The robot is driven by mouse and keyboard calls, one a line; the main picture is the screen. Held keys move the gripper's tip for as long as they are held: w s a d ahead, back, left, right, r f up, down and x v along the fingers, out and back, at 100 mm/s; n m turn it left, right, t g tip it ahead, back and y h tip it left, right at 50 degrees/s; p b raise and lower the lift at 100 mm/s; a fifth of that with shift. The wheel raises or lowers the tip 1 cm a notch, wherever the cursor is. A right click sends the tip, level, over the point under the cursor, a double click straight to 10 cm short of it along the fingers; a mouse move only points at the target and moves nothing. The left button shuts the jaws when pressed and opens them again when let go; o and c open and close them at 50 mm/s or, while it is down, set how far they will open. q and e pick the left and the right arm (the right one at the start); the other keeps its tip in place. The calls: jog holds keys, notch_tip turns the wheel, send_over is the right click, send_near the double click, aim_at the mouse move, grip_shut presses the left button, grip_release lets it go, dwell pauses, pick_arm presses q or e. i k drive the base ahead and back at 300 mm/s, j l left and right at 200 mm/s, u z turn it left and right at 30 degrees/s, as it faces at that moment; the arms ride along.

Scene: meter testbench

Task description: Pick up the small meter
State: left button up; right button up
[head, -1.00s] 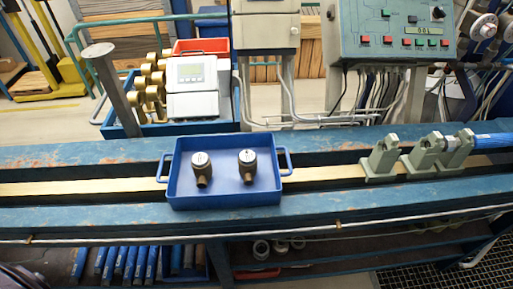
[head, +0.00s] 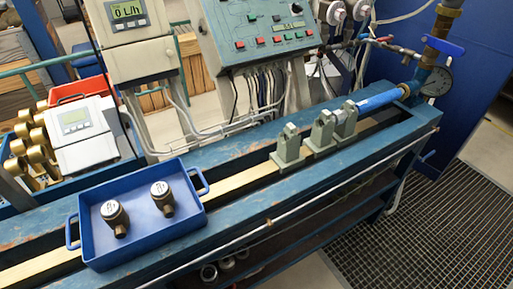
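Two small meters, each with a brass-brown body and a pale round dial, stand apart in a blue tray (head: 150,238). The left meter (head: 115,217) and the right meter (head: 162,197) look about the same size. The tray has a handle at each end and sits on the blue bench at the lower left of the head view. Neither of my grippers shows in the head view.
Grey-green clamps (head: 316,137) and a blue cylinder (head: 378,101) stand on the bench rail, right of the tray. The rail between is clear. A control panel (head: 262,35) and a flow display box (head: 128,20) rise behind the bench. A pressure gauge (head: 436,80) is at the far right.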

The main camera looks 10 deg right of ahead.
aim_at(161, 193)
jog(key=k+j+u, duration=0.1)
jog(key=j+u, duration=0.3)
jog(key=j, duration=0.95)
